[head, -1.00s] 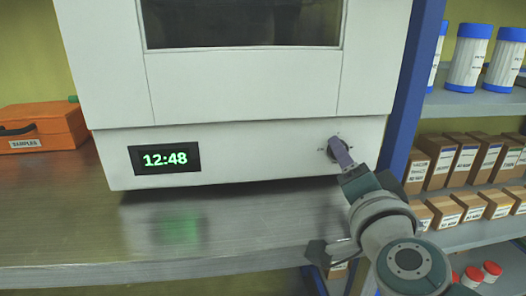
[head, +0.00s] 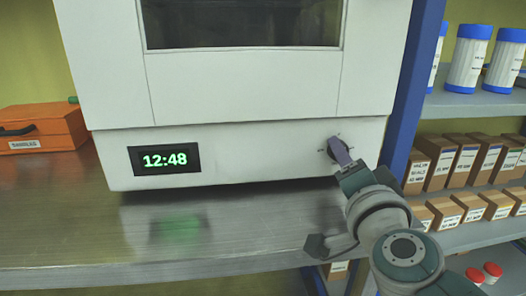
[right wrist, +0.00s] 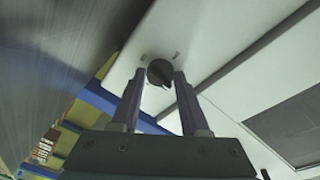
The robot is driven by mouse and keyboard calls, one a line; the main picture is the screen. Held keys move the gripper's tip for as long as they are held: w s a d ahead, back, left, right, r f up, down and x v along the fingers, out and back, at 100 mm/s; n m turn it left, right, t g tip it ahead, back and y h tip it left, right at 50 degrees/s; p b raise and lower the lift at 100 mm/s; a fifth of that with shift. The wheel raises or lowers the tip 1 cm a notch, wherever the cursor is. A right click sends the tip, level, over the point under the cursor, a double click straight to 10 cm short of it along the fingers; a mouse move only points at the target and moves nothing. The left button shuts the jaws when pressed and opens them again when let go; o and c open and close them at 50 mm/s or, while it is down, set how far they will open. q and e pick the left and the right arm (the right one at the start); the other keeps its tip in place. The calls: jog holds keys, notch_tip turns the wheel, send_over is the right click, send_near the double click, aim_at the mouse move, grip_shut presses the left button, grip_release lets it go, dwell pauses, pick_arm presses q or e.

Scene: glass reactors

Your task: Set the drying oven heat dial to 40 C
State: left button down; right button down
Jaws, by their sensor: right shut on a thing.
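The white drying oven (head: 250,155) stands on the metal bench, with a dark window above and a green display (head: 165,159) reading 12:48 at lower left. Its heat dial (head: 329,147) is at the lower right of the front, mostly hidden behind my right gripper (head: 338,150) in the head view. In the right wrist view the dial (right wrist: 159,71) is a dark round knob between the fingertips of my right gripper (right wrist: 158,80), which is shut on it. The scale marks around the dial are too small to read. My left gripper is in neither view.
An orange case (head: 40,128) sits on the bench at left. The metal bench (head: 90,235) is clear in front of the oven. A blue post (head: 405,110) and shelves with boxes (head: 466,160) and blue-capped jars (head: 468,60) stand close on the right.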

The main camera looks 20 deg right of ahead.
jog(key=shift+r+m, duration=0.1)
jog(key=shift+m, duration=0.2)
jog(key=m+p, duration=0.1)
jog(key=m, duration=0.2)
jog(key=shift+r+y+p, duration=0.15)
jog(key=shift+y+p, duration=0.15)
jog(key=shift+p, duration=0.1)
jog(key=m+p, duration=0.1)
jog(key=m, duration=0.3)
jog(key=shift+g, duration=0.4)
jog(key=m+y, duration=0.1)
jog(key=m, duration=0.3)
jog(key=shift+d+p, duration=0.1)
jog(key=shift+p, duration=0.3)
jog(key=shift+m+y, duration=0.6)
jog(key=shift+m, duration=1.6)
jog(key=c, duration=0.7)
grip_release()
jog(key=shift+d, duration=0.1)
